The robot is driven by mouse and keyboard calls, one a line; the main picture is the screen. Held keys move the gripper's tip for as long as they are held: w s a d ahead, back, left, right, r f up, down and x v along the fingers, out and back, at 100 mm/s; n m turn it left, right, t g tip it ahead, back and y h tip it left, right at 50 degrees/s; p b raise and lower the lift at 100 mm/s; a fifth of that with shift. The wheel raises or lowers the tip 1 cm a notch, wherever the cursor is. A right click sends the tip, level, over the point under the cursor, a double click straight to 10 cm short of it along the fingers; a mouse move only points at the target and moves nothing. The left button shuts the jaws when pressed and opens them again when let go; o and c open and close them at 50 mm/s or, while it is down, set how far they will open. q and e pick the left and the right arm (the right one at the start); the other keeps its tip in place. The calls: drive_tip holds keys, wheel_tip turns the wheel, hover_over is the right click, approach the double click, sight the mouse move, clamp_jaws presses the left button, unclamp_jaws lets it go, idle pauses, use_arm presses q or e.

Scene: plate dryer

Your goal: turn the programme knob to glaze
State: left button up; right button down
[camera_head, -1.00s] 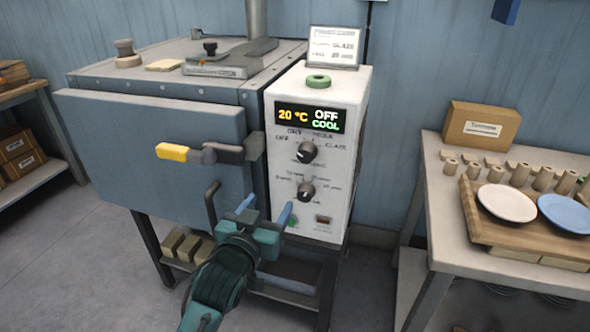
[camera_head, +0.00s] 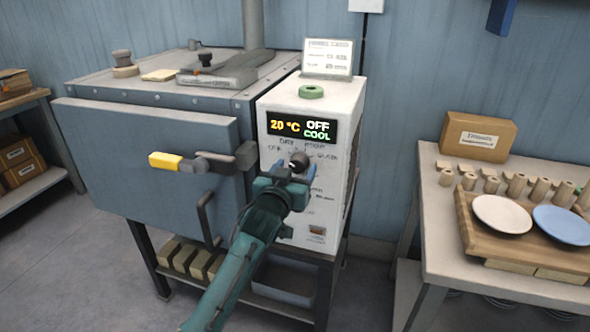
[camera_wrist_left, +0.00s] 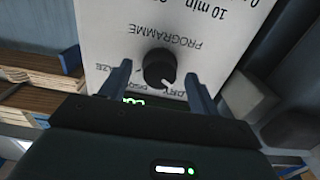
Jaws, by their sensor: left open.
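The programme knob (camera_head: 300,160) is the upper dark knob on the white control panel (camera_head: 345,110) of the kiln. The display (camera_head: 301,127) above it reads 20 °C, OFF and COOL. My left gripper (camera_head: 288,168) is in front of the panel at this knob and partly covers the dial. In the left wrist view the panel is upside down and the knob (camera_wrist_left: 160,68) sits between the two open fingers, with gaps at its sides. Its pale mark points towards the gripper body; the exact setting is hard to read. The lower knob is hidden in the head view. My right gripper is not visible.
The kiln door (camera_head: 150,150) with its yellow-tipped handle (camera_head: 172,162) is left of the panel. A green ring (camera_head: 311,91) and a sign (camera_head: 328,58) stand on the control box. A table (camera_head: 432,235) with plates is at the right.

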use_arm(q)
drive_tip(key=shift+w+d, duration=0.1)
drive_tip(key=shift+w, duration=0.2)
drive_tip(key=shift+c, duration=0.3)
drive_tip(key=c, duration=0.9)
